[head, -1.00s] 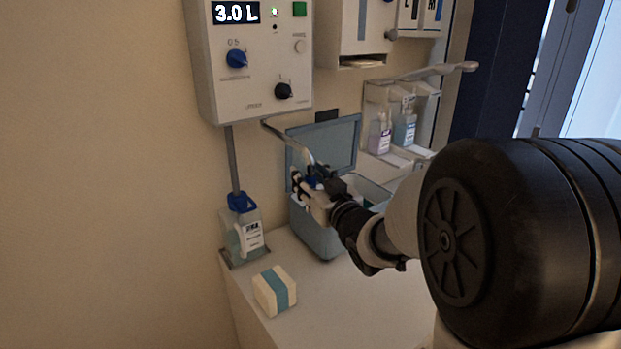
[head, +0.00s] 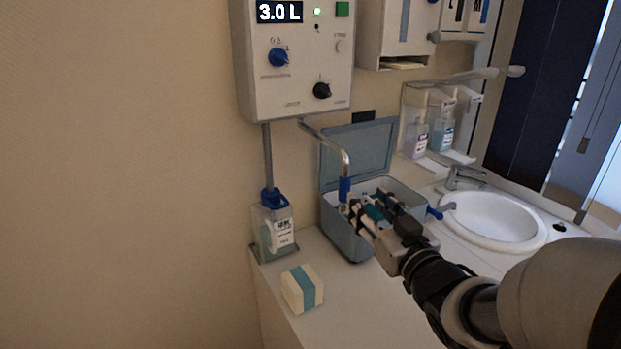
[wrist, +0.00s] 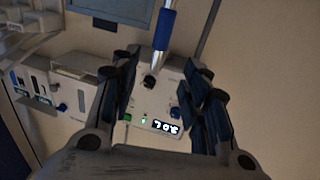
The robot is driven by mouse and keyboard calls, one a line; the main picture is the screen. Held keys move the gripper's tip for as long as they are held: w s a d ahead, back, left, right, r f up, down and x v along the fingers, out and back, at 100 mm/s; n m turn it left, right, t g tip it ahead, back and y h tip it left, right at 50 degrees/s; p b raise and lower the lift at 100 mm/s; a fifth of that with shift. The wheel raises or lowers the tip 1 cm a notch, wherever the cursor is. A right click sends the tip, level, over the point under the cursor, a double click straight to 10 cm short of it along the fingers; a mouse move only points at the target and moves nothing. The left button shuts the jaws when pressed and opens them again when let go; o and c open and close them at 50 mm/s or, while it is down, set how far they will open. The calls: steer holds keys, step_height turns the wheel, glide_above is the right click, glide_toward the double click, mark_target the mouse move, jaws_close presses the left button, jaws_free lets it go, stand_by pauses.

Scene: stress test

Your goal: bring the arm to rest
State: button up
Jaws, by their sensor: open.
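My gripper (head: 356,216) is in front of and over the near part of an open grey box (head: 344,236) on the counter in the head view. In the wrist view my gripper (wrist: 163,90) has its two fingers wide apart, with nothing held between them. A bent metal spout with a blue sleeve (head: 345,188) hangs from the wall dispenser down toward the box. The blue sleeve also shows in the wrist view (wrist: 165,28), beyond the fingers. I cannot tell from the head view whether the fingers touch it.
The wall dispenser (head: 292,95) reads 3.0 L. A bottle with a blue cap (head: 277,232) stands below it. A small white and teal block (head: 302,289) lies on the counter (head: 345,305). A sink (head: 492,219) is at the right, below wall-mounted bottles (head: 443,136).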

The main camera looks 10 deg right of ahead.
steer(key=s+a+f+g+h, duration=0.1)
steer(key=s+a+f+g, duration=0.1)
steer(key=s, duration=0.6)
steer(key=s+a+f+m+g, duration=0.1)
steer(key=s+f+g, duration=0.3)
steer(key=s, duration=0.5)
steer(key=s+a+f+g+h, duration=0.1)
steer(key=s+a+f+g, duration=0.2)
steer(key=s+g, duration=0.4)
steer(key=shift+s+a+f+h, duration=0.3)
steer(key=shift+s, duration=0.9)
